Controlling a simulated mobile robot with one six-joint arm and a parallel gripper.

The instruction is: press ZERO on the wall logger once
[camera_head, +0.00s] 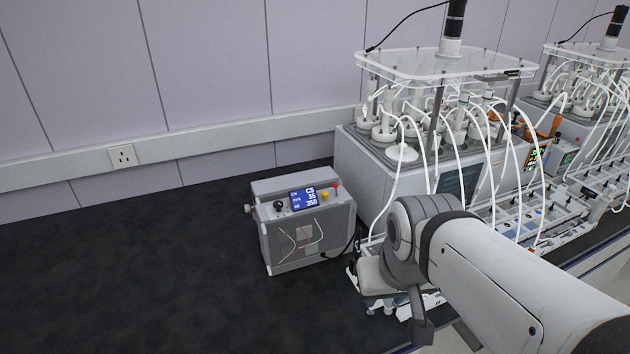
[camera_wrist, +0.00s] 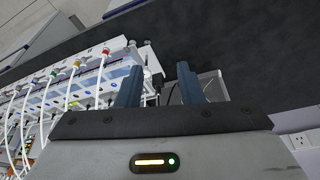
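No logger mounted on the wall and no button marked ZERO can be made out in either view. A grey box (camera_head: 305,240) with a blue screen (camera_head: 304,197) stands on the black bench, left of the reactor unit; its readout shows several small figures. A black, a yellow and a red knob or button sit beside the screen, with labels too small to read. My gripper (camera_wrist: 159,70) shows two blue fingers apart with nothing held between them. In the head view my arm's wrist hides the fingers, right of the box. A clear-sided case (camera_wrist: 212,84) shows partly behind the right finger.
A reactor unit (camera_head: 385,165) with many white tubes stands right of the box, a second behind it. A rack with coloured caps (camera_wrist: 75,85) fills the wrist view's left. A wall socket (camera_head: 122,156) sits on the trunking. The black bench (camera_head: 130,270) is clear at left.

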